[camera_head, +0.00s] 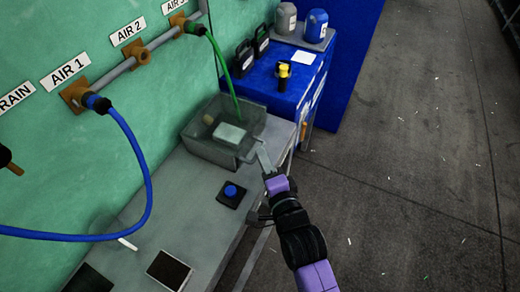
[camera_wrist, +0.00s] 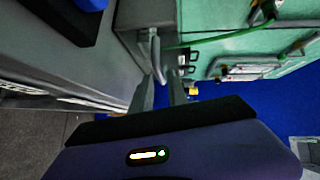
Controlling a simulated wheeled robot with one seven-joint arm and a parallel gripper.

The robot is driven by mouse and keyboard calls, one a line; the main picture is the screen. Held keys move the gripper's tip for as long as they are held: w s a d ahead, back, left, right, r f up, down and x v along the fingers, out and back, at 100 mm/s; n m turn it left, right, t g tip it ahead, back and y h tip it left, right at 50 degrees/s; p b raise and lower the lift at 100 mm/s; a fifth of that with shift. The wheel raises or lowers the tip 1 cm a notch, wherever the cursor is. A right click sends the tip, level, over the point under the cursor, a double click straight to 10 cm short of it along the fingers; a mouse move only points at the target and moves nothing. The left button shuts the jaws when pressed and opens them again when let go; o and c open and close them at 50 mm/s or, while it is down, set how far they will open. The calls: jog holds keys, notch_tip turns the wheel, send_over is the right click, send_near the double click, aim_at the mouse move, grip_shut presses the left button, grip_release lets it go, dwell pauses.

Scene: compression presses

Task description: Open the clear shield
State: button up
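The clear shield (camera_head: 200,150) is a see-through box on the grey bench, and a pale block shows inside it. A thin grey handle (camera_wrist: 157,58) sticks out from it in the wrist view. My gripper (camera_head: 258,154) is at the shield's near right corner. In the wrist view my gripper (camera_wrist: 160,88) has its two fingers apart, with the handle's end in or just beyond the gap between them. I cannot tell whether either finger touches it. The shield looks closed over the block.
A black box with a blue button (camera_head: 231,191) sits on the bench (camera_head: 195,205) in front of the shield. A green hose (camera_head: 222,68) drops into the shield area. A blue hose (camera_head: 146,170) hangs at left. A blue cabinet (camera_head: 262,92) stands behind; the floor at right is clear.

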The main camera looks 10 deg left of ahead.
jog(key=shift+x, duration=1.8)
grip_shut()
